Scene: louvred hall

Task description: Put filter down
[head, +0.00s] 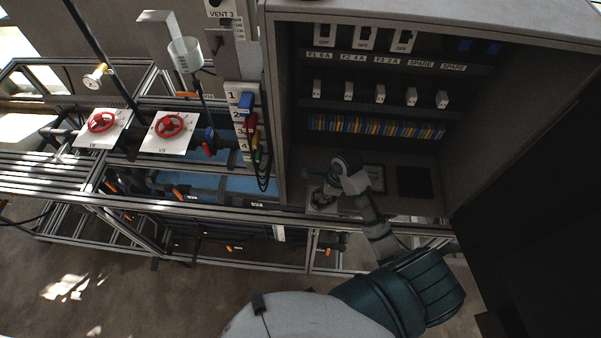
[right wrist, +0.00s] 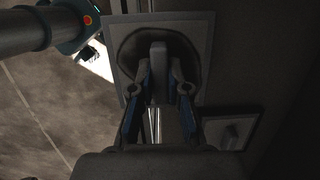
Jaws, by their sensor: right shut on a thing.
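My right gripper (head: 324,194) is low in the open grey cabinet, at its floor, where my own arm partly hides it. In the right wrist view, its blue-padded fingers (right wrist: 160,88) are shut on an upright grey tab. I cannot tell whether the filter touches the plate. The head view is too small to show the filter clearly. My left gripper is not in view.
The cabinet's back holds labelled switches (head: 364,38), white plugs (head: 380,93) and a blue-yellow strip (head: 377,127). A dark square (head: 414,182) lies right of my gripper. Red valve wheels (head: 170,125) and hanging cables (head: 262,165) are left. A metal rail (head: 250,214) runs in front.

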